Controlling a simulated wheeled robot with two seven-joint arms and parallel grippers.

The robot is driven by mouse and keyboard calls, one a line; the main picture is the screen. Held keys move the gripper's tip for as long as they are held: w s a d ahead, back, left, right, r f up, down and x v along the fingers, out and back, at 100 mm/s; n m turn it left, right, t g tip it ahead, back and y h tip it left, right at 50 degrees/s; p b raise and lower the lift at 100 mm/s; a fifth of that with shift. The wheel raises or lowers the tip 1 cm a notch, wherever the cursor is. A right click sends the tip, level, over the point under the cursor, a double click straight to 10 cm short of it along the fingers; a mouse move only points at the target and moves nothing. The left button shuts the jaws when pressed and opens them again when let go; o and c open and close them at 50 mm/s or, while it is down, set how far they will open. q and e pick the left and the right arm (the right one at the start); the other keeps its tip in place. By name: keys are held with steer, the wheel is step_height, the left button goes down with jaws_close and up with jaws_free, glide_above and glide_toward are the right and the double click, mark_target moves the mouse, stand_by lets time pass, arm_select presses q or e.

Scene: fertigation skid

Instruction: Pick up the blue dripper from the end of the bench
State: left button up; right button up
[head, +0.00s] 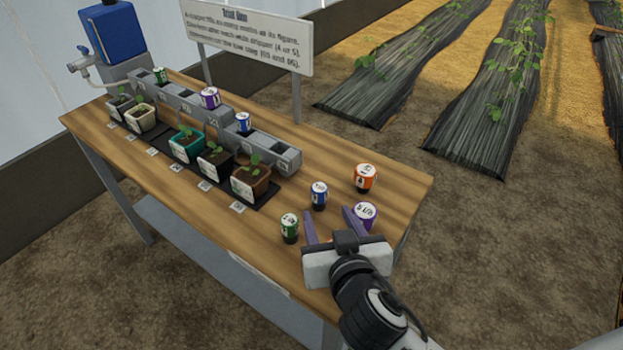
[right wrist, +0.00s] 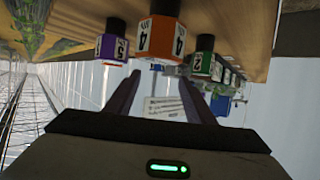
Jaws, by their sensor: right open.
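The blue dripper (head: 319,195), with a white label and dark base, stands upright on the bench top near its right end. My right gripper (head: 328,213) is open and empty, its two purple fingers close to the dripper on its near side. I cannot tell whether they touch it. In the right wrist view, which is upside down, the open fingers (right wrist: 159,79) point toward an orange dripper (right wrist: 162,38); the blue dripper is not clearly seen there. My left gripper is not in view.
A green dripper (head: 289,228) stands left of the fingers, a purple one (head: 365,215) right beside them, and the orange one (head: 365,178) behind. Potted seedlings (head: 250,180), a grey slotted rack (head: 270,150) and a sign (head: 245,35) occupy the left and back. The bench (head: 385,183) is bare behind the drippers.

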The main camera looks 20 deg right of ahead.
mark_target(321, 196)
steer(key=x, duration=0.3)
steer(key=shift+w+d, duration=0.1)
steer(key=shift+w, duration=0.25)
steer(key=shift+w+d+f, duration=0.1)
steer(key=shift+w+f, duration=0.25)
steer(key=shift+w, duration=0.15)
steer(key=x, duration=0.5)
steer(key=shift+d+p, duration=0.15)
steer(key=shift+p, duration=0.2)
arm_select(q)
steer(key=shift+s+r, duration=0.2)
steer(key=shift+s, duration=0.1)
arm_select(e)
steer(key=c, duration=1.1)
